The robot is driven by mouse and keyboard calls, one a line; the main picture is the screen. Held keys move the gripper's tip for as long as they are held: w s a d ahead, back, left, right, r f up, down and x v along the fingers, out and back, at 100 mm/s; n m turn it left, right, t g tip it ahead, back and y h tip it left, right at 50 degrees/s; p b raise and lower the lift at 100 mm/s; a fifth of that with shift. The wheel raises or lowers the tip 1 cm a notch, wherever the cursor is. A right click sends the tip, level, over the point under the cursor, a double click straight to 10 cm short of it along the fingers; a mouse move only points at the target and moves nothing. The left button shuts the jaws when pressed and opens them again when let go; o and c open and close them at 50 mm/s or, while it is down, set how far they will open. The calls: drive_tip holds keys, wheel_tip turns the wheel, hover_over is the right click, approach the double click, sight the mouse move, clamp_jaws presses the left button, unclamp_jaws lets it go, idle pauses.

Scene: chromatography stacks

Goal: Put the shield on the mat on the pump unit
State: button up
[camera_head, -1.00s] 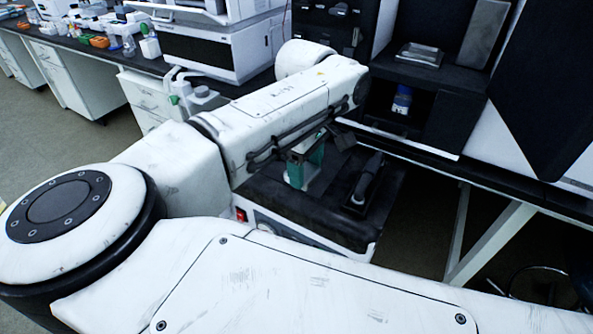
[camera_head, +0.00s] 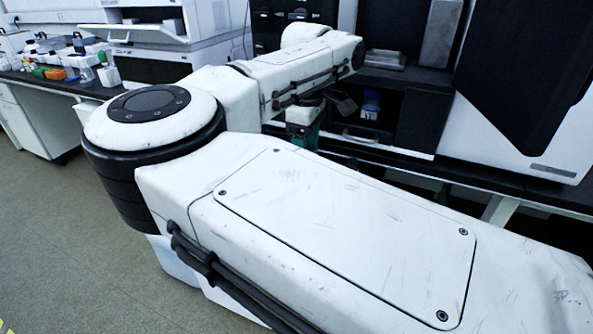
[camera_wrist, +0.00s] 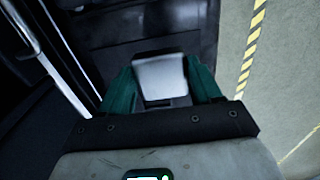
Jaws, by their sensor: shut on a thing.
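My gripper (camera_wrist: 160,70) has green fingers and is shut on a pale grey, flat-faced piece (camera_wrist: 160,80) in the wrist view. I take this piece for the shield, but only one face shows. In the head view my gripper (camera_head: 303,128) points down beyond my arm, its fingers partly hidden by my links. In the wrist view a dark, blurred surface (camera_wrist: 140,25) lies beyond the held piece. I cannot tell if it is the mat or whether they touch. I cannot clearly make out the mat or pump unit in the head view.
A dark open compartment with a blue-capped bottle (camera_head: 370,104) is right of my gripper. A silvery tray (camera_head: 383,60) and a leaning grey panel (camera_head: 440,32) are above it. White instruments (camera_head: 150,45) stand behind left. Floor (camera_head: 80,240) at left is clear.

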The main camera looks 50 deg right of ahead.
drive_tip(key=w+f, duration=0.1)
drive_tip(key=f, duration=0.1)
drive_tip(key=w+d+f+b, duration=0.1)
drive_tip(key=w+d+f, duration=0.1)
drive_tip(key=w+f, duration=0.1)
drive_tip(key=shift+d+f, duration=0.1)
drive_tip(key=shift+f, duration=0.25)
drive_tip(key=shift+w+f+b, duration=0.15)
drive_tip(key=shift+f+b, duration=0.55)
drive_tip(key=shift+f, duration=0.9)
drive_tip(key=shift+f, duration=0.1)
drive_tip(key=o, duration=1.2)
wheel_tip(320, 180, up, 12)
drive_tip(key=p, duration=0.3)
